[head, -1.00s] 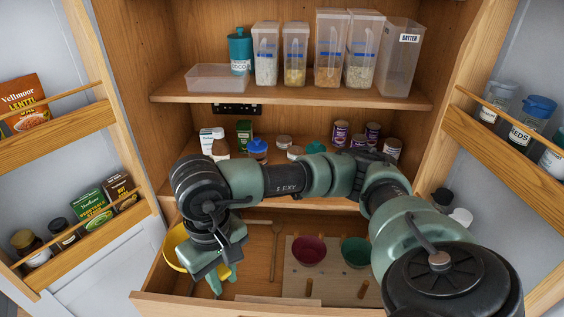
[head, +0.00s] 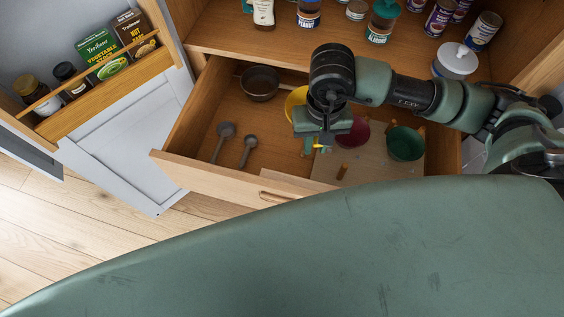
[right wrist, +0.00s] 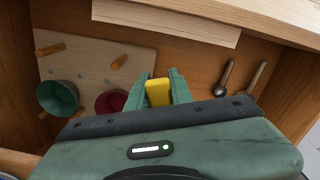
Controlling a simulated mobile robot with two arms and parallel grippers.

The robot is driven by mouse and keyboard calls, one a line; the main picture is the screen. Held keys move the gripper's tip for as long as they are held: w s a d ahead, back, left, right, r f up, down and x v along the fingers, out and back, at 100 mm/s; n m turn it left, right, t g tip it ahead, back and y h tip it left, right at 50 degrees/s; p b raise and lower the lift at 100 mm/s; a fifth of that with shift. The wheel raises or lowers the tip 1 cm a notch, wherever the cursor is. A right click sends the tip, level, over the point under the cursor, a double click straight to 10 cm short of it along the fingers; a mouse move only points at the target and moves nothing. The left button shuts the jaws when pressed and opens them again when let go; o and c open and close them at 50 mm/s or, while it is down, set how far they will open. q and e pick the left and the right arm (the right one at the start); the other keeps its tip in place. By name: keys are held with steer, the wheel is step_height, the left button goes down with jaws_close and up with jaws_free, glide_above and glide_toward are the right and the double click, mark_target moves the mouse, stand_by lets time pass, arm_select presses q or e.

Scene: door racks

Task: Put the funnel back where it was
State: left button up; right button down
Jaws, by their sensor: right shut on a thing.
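The yellow funnel (head: 296,99) shows in the head view partly hidden behind my right gripper (head: 315,146), over the open drawer. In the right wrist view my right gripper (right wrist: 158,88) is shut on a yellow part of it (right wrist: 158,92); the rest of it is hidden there. A light pegboard (right wrist: 95,65) with wooden pegs lies in the drawer, beside the gripper. A dark red bowl-shaped piece (head: 355,133) and a green one (head: 405,143) are on the board. My left gripper is not in view.
The open drawer (head: 215,180) also holds a dark round pan (head: 260,82) and two grey spoons (head: 222,140). A shelf with jars and cans (head: 438,18) is above the drawer's back. A door rack (head: 100,80) stands open at left.

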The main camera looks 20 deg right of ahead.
mark_target(293, 100)
step_height(293, 100, down, 5)
steer(key=w+m+b, duration=0.2)
steer(key=m+b, duration=0.1)
steer(key=m, duration=0.5)
steer(key=w+m+b, duration=0.1)
steer(key=w+m, duration=0.1)
steer(key=m, duration=0.4)
steer(key=w+r+m+b, duration=0.1)
steer(key=w+m+b, duration=0.1)
steer(key=m, duration=0.4)
steer(key=w+m+b, duration=0.1)
steer(key=w+m, duration=0.1)
steer(key=m, duration=0.4)
steer(key=shift+a+r+m+b, duration=0.1)
steer(key=shift+r+m+b, duration=0.2)
steer(key=m, duration=0.2)
steer(key=shift+w+r+m+b, duration=0.2)
steer(key=shift+w+m+b, duration=0.1)
steer(key=shift+w, duration=0.1)
steer(key=w+r+m+b, duration=0.1)
steer(key=m, duration=0.4)
steer(key=w+r+m+b, duration=0.1)
steer(key=m, duration=0.3)
steer(key=w+a+r+m+b, duration=0.1)
steer(key=m, duration=0.4)
steer(key=shift+m, duration=0.3)
steer(key=shift+w+m, duration=0.1)
steer(key=shift+m, duration=0.2)
step_height(293, 100, down, 20)
steer(key=shift+r, duration=0.15)
